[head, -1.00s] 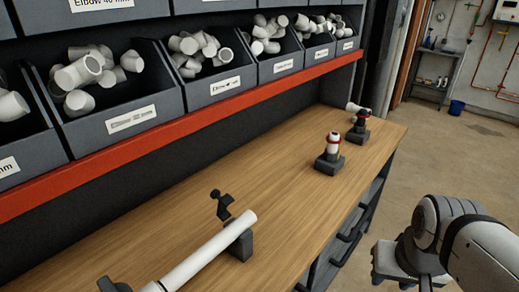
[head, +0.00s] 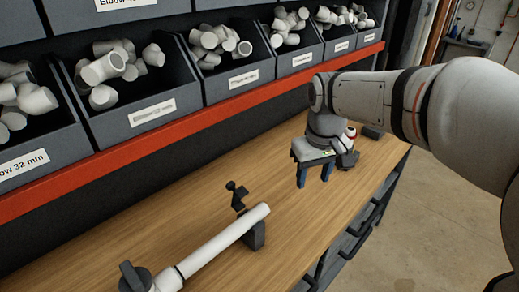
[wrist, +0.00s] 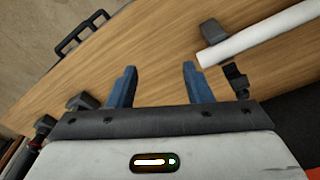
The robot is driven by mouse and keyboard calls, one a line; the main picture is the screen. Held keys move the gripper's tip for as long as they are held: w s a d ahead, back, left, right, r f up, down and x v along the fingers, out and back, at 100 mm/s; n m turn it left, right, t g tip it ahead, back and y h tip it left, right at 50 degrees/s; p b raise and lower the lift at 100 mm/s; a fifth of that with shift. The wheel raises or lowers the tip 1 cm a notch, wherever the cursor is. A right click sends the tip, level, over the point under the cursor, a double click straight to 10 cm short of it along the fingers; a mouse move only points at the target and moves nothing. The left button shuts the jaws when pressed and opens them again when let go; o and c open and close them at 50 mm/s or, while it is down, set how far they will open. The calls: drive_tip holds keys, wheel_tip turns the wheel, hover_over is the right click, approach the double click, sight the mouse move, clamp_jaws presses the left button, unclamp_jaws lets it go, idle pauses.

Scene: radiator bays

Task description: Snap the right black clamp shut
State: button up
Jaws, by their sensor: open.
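The right black clamp (head: 238,195) stands raised and open beside the right end of the white pipe (head: 225,239). The pipe rests by a dark support block (head: 255,236).
A dark clamp piece (head: 133,277) is at the pipe's left end. Grey bins of white fittings (head: 150,108) stand behind a red shelf edge (head: 200,126). The wooden bench (head: 330,215) between is clear.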

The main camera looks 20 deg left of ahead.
drive_tip(key=w+a+n+p, duration=0.1)
drive_tip(key=w+a+n, duration=0.15)
drive_tip(key=a, duration=0.85)
drive_tip(key=n+g+p, duration=0.1)
drive_tip(key=n, duration=0.2)
hover_over(230, 182)
drive_tip(key=shift+s+f+h, duration=0.1)
drive_tip(key=shift+f+h, duration=0.2)
drive_tip(key=shift+f, duration=0.4)
drive_tip(key=shift+a+f, duration=0.1)
drive_tip(key=shift+f, duration=0.2)
wheel_tip(230, 182, down, 7)
drive_tip(key=shift+f+p, duration=0.1)
drive_tip(key=shift+p, duration=0.55)
clamp_jaws()
